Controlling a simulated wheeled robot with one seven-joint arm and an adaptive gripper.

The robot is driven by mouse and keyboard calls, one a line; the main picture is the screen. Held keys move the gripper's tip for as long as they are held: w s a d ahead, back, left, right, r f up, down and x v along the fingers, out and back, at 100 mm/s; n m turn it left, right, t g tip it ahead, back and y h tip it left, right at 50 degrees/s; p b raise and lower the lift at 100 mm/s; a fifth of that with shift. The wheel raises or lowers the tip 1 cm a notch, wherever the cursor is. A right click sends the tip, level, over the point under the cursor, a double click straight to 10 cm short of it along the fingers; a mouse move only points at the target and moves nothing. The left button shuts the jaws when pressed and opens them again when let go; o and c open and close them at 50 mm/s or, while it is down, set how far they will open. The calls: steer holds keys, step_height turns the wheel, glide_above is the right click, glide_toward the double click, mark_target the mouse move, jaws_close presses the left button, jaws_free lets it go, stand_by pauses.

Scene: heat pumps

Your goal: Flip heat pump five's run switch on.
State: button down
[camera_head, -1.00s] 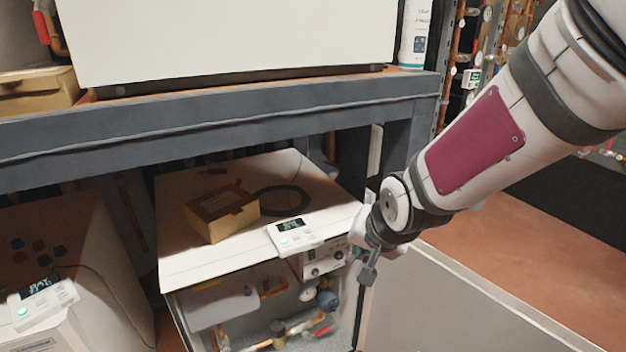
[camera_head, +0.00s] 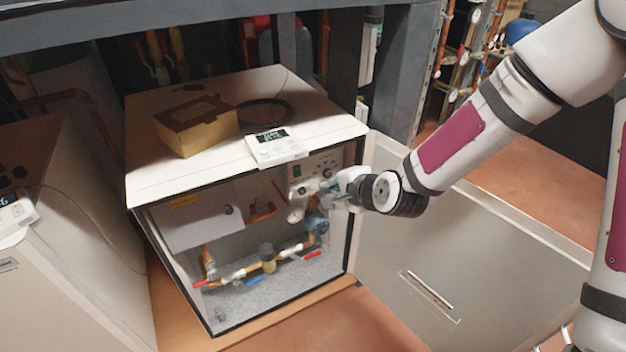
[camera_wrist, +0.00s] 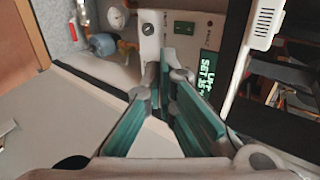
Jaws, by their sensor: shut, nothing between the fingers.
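A heat pump (camera_head: 240,290) stands open at the front under the bench; I cannot read a number on it. Inside, at its upper right, is a pale control panel (camera_head: 328,163) with a small green switch (camera_head: 297,171) and dark knobs. In the wrist view the panel (camera_wrist: 172,44) shows the green rocker switch (camera_wrist: 184,28) just beyond my fingertips, with a lit green display (camera_wrist: 209,66) beside it. I cannot tell the switch's position. My gripper (camera_head: 306,190) is shut and empty, in front of the panel; its teal fingers (camera_wrist: 173,72) meet below the switch. Contact is unclear.
The opened door (camera_head: 470,250) spreads to the right under my arm. A white controller (camera_head: 277,148) and a cardboard box (camera_head: 196,126) sit on top. Gauges, pipes and valves (camera_head: 268,256) fill the cabinet below the panel. Another unit (camera_head: 60,260) stands at left.

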steer(key=b, duration=0.3)
glide_toward(301, 176)
step_height(301, 176, down, 4)
steer(key=shift+w+a+f+b, duration=0.15)
steer(key=shift+w+a, duration=0.25)
steer(key=shift+w, duration=0.35)
steer(key=shift+w+a+r+b, duration=0.1)
steer(key=shift+w+a+b, duration=0.1)
steer(key=shift+w+a, duration=0.4)
steer(key=shift+w+a+f+b, duration=0.1)
steer(key=shift+w+a+b, duration=0.1)
steer(key=shift+w, duration=0.65)
steer(key=shift+w+a+f, duration=0.2)
steer(key=shift+w+a, duration=0.05)
steer(key=shift+w, duration=0.1)
steer(key=shift+r, duration=0.25)
